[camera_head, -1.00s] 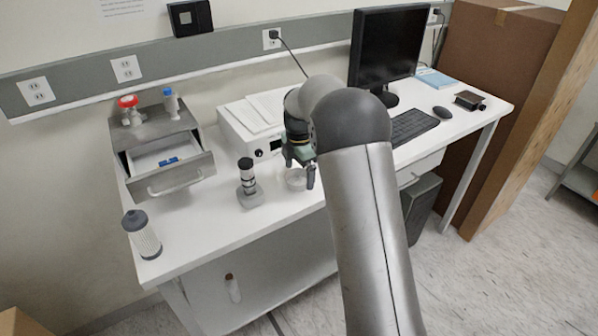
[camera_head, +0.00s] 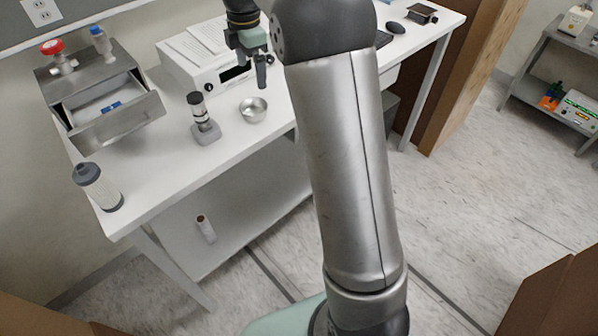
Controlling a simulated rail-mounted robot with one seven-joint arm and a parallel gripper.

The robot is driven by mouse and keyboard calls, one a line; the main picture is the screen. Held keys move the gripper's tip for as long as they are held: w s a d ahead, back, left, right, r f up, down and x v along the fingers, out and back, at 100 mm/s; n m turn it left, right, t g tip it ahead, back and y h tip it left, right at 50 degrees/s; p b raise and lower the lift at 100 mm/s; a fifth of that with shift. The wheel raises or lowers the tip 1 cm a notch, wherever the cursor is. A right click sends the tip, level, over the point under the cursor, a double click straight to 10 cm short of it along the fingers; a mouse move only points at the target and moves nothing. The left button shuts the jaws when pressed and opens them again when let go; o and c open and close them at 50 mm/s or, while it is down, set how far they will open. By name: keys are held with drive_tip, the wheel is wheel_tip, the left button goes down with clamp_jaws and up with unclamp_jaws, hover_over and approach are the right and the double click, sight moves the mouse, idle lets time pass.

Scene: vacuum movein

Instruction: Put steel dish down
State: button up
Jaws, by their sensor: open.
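The steel dish (camera_head: 254,109) is a small, shiny round bowl. It sits upright on the white table (camera_head: 172,172), near its front edge. My gripper (camera_head: 254,70) is above and slightly behind the dish in the picture, apart from it. Its fingers point down and hold nothing that I can see. My arm hides part of the table to the right of the dish.
A small grey stand with a vial (camera_head: 203,118) is just left of the dish. A white instrument (camera_head: 205,60) stands behind. A metal drawer box (camera_head: 105,95) with its drawer open and a grey-capped filter cylinder (camera_head: 97,186) are at the left.

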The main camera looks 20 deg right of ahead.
drive_tip(key=s+f+m, duration=0.2)
drive_tip(key=s+m, duration=0.4)
drive_tip(key=s, duration=0.5)
drive_tip(key=s+f+m, duration=0.3)
drive_tip(key=s+m, duration=0.4)
drive_tip(key=s, duration=0.5)
drive_tip(key=s+f+m, duration=0.3)
drive_tip(key=s+m, duration=0.3)
drive_tip(key=s, duration=0.5)
drive_tip(key=shift+s+m+t, duration=0.3)
drive_tip(key=shift+s+m, duration=0.1)
drive_tip(key=shift+a, duration=0.1)
